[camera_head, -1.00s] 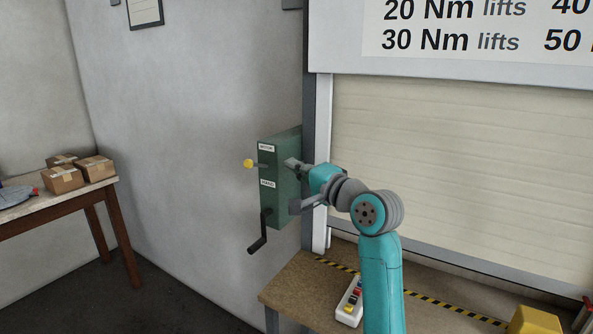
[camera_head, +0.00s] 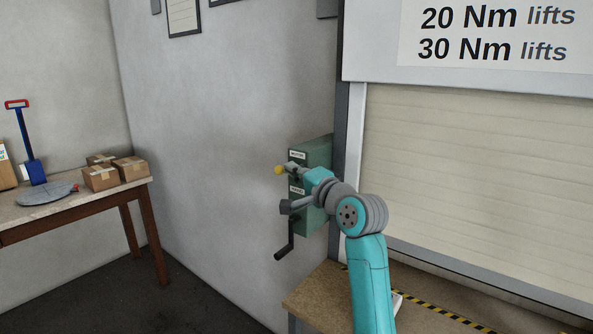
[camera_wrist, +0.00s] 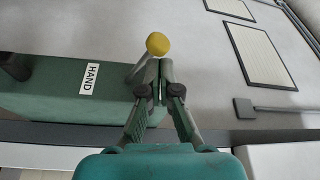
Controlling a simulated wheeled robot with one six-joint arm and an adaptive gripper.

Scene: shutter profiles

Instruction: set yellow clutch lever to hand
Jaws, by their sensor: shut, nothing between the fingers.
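The yellow clutch lever (camera_head: 279,170) has a round yellow knob and sticks out of the green box (camera_head: 318,155) on the wall. It stands by the upper label, which appears to read MOTOR. The lower label, HAND (camera_wrist: 89,79), is clear in the wrist view. My gripper (camera_head: 292,167) is at the upper part of the box, close to the knob. In the wrist view my gripper (camera_wrist: 158,68) is shut and empty, its fingertips beside the lever's grey stem, just below the knob (camera_wrist: 158,44). I cannot tell whether they touch. My fingers partly hide the stem.
A black crank handle (camera_head: 286,246) hangs below on the box. A roller shutter (camera_head: 460,190) and a bench (camera_head: 325,295) are at the right. A table (camera_head: 70,215) with cardboard boxes (camera_head: 101,177) stands left. Floor between them is clear.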

